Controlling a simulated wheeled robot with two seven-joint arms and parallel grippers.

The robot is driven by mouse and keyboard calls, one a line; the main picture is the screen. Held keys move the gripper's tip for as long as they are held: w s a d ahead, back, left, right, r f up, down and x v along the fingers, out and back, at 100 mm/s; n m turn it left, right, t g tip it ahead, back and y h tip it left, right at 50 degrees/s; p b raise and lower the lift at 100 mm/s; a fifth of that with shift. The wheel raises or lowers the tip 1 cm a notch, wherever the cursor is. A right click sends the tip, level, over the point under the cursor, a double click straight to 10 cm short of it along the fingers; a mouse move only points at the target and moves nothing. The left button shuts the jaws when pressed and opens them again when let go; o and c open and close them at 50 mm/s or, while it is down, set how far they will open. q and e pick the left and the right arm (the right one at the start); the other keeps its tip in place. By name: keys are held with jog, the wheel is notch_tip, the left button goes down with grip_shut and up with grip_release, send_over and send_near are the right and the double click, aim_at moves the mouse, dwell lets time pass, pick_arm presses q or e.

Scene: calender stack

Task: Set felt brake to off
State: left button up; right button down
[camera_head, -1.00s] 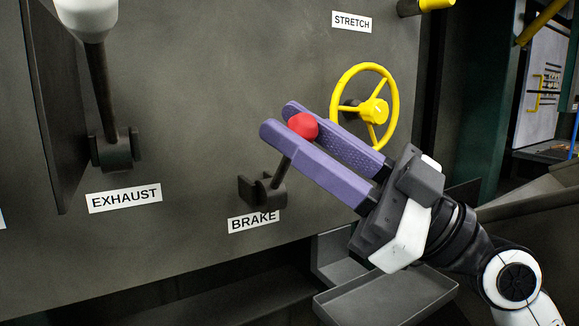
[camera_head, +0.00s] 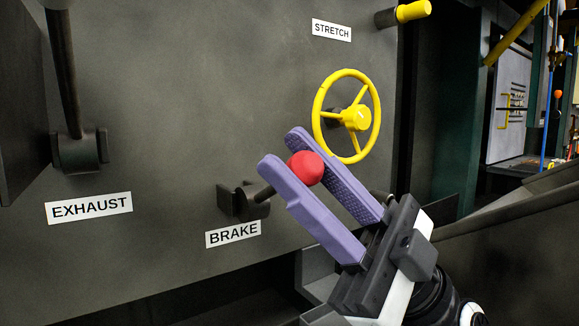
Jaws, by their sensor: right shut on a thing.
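The brake lever has a red knob (camera_head: 306,168) on a short dark rod. The rod comes out of a dark pivot bracket (camera_head: 240,202) on the grey panel, above the BRAKE label (camera_head: 233,234). The rod now points out from the panel, toward the right and slightly up. My right gripper (camera_head: 278,152) has its two purple fingers on either side of the red knob and is shut on it. The near finger hides part of the rod. My left gripper is not in view.
A yellow handwheel (camera_head: 346,116) sits just behind and above my right fingers, under the STRETCH label (camera_head: 332,30). A yellow handle (camera_head: 413,11) is at the top. The exhaust lever (camera_head: 66,80) stands at the left. A grey tray is low, behind my right arm.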

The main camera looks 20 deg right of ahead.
jog(key=shift+f, duration=0.1)
jog(key=c, duration=1.5)
grip_release()
jog(key=shift+o, duration=0.2)
jog(key=shift+t, duration=0.3)
jog(key=v, duration=0.4)
jog(key=shift+d+f, duration=0.2)
jog(key=s+d, duration=0.4)
jog(key=d, duration=0.7)
jog(key=shift+d, duration=0.4)
jog(key=shift+f, duration=0.1)
